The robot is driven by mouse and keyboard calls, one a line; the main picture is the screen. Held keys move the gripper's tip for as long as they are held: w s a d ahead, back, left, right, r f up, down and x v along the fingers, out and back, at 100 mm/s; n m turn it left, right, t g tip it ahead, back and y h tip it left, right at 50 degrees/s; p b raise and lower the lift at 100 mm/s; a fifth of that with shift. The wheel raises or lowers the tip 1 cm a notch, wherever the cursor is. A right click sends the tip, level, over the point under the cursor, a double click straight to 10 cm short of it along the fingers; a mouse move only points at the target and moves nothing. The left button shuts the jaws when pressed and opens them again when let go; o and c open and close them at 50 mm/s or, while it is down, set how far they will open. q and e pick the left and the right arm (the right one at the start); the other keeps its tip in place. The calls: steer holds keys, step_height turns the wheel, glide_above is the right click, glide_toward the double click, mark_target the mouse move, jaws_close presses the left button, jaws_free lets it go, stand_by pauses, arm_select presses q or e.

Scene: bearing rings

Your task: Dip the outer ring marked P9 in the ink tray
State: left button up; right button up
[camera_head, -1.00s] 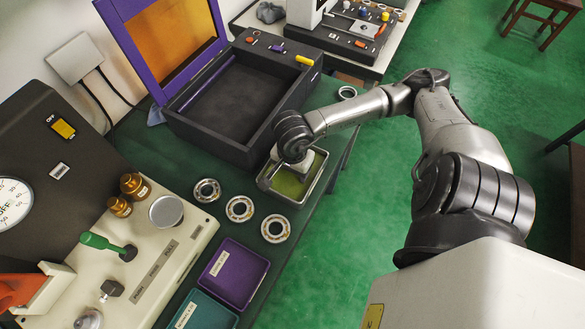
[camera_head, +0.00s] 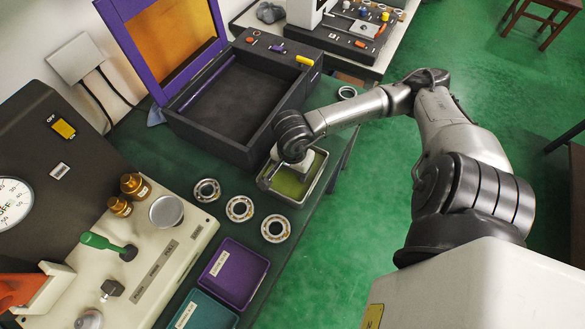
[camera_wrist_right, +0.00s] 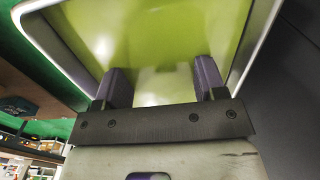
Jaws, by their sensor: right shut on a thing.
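The ink tray (camera_head: 309,187) is a metal-rimmed tray with yellow-green ink at the edge of the green table. It fills much of the right wrist view (camera_wrist_right: 68,62). My right gripper (camera_head: 293,165) points down over the tray's far left part. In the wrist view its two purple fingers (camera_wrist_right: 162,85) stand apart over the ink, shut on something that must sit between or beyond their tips. I take it for the outer ring, but ring and P9 mark are hidden. Whether it touches the ink, I cannot tell. My left gripper is not in view.
Three bearing rings (camera_head: 240,209) lie in a row left of the tray, and another ring (camera_head: 347,92) lies behind. A dark open box (camera_head: 190,138) stands behind the tray. Purple (camera_head: 234,273) and teal (camera_head: 205,311) trays lie in front. A cream machine (camera_head: 150,250) fills the left.

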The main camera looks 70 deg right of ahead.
steer(key=shift+r+p, duration=0.6)
steer(key=shift+r, duration=0.5)
steer(key=shift+r+p, duration=1.3)
steer(key=shift+r, duration=0.9)
steer(key=shift+r+p, duration=0.45)
steer(key=shift+r, duration=0.5)
